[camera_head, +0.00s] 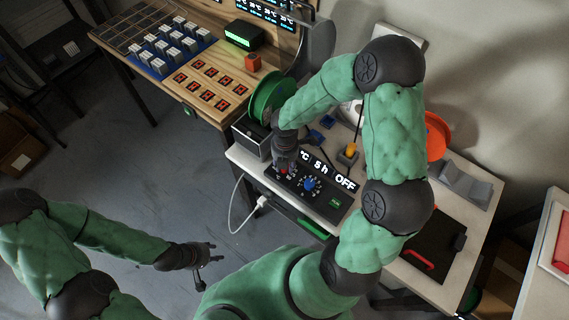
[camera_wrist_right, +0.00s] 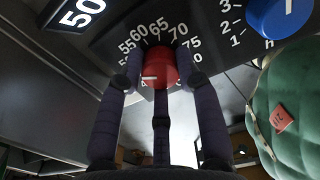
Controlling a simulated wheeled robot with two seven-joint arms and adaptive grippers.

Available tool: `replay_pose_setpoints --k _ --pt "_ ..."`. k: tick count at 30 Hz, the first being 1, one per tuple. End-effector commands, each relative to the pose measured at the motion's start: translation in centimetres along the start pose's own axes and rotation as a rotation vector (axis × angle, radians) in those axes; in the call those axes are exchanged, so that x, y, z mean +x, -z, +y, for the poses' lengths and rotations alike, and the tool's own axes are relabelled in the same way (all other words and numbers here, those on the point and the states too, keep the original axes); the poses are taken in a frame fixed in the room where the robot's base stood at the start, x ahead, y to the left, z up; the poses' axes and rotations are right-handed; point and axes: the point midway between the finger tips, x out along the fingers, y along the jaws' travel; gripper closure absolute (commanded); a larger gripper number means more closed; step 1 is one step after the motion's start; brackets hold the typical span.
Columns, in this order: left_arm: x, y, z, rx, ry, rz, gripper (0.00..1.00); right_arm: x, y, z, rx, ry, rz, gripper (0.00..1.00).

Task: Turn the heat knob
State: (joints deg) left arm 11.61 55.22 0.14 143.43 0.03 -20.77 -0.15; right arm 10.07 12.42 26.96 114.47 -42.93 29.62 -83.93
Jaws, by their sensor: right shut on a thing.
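The red heat knob (camera_wrist_right: 160,68) sits on a dark control panel with a scale of numbers from 50s to 75 around it. It carries a white pointer line that points to the left. My right gripper (camera_wrist_right: 158,84) is shut on the red knob, with its fingers around the sides. In the head view the right gripper (camera_head: 284,165) reaches down to the left end of the panel (camera_head: 337,200) and mostly hides the knob. My left gripper (camera_head: 207,254) hangs over the floor at the lower left, away from the panel; its fingers look spread and empty.
A blue knob (camera_head: 309,184) sits right of the red one, with a green button (camera_head: 335,204) beyond. A display reads "5 h" and "OFF". A green spool (camera_head: 272,98) stands behind, and a white cable (camera_head: 237,205) hangs at the left. A wooden table (camera_head: 200,60) stands farther back.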

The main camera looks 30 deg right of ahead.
Motion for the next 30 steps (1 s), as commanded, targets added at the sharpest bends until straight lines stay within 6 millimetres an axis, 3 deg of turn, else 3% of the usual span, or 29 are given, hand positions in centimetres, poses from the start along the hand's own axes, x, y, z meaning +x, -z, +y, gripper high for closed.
replay_pose_setpoints --k 30 --pt "2.3 0.1 -0.8 0.0 0.0 0.0 0.6 -0.3 -0.6 0.0 0.968 -0.012 -0.008 0.98"
